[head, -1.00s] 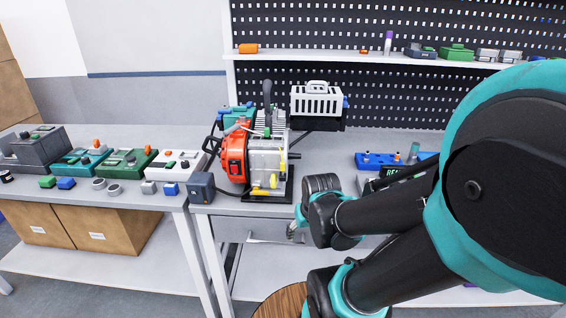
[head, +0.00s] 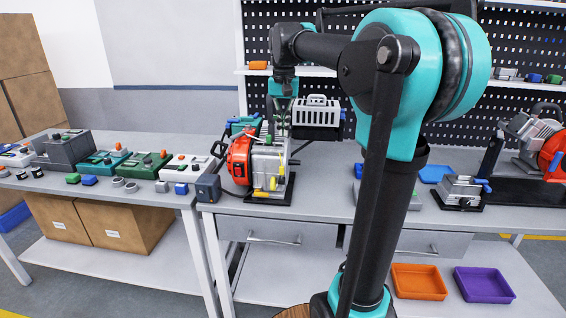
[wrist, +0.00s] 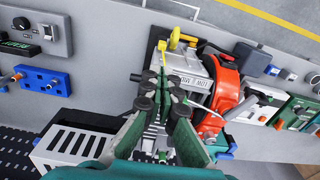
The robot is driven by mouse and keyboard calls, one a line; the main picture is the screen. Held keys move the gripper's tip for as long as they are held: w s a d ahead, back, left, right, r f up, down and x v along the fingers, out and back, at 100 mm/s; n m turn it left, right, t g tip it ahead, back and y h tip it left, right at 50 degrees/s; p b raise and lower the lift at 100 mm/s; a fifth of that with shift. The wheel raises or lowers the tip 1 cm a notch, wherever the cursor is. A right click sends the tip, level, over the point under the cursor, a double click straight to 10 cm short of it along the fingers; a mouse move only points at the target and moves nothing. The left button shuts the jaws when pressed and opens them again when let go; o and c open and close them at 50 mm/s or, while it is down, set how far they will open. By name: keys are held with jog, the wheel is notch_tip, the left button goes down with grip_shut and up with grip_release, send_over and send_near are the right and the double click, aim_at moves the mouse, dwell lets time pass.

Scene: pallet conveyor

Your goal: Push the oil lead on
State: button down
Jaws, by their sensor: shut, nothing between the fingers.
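The engine (head: 262,168), with a red-orange housing and silver body, stands on a black base on the bench. It also shows in the wrist view (wrist: 197,84). Yellow parts (head: 272,184) sit low on its front; in the wrist view a thin yellow lead (wrist: 162,46) reaches its silver side. I cannot tell for certain which is the oil lead or how its end is seated. My gripper (head: 280,128) points down over the top of the engine. In the wrist view my gripper (wrist: 160,85) has its fingers together and empty, covering part of the engine's top.
A white slotted box (head: 317,112) stands close behind the engine. A dark box (head: 207,188) with a cable is at its left. Another engine (head: 540,145) stands far right. An orange tray (head: 419,282) and a purple tray (head: 484,285) lie on the lower shelf.

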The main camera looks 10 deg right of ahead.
aim_at(282, 167)
jog(key=f, duration=1.1)
jog(key=shift+w+a, duration=0.1)
jog(key=shift+a, duration=0.1)
notch_tip(282, 167, down, 2)
jog(key=shift+f, duration=0.2)
dwell(0.4)
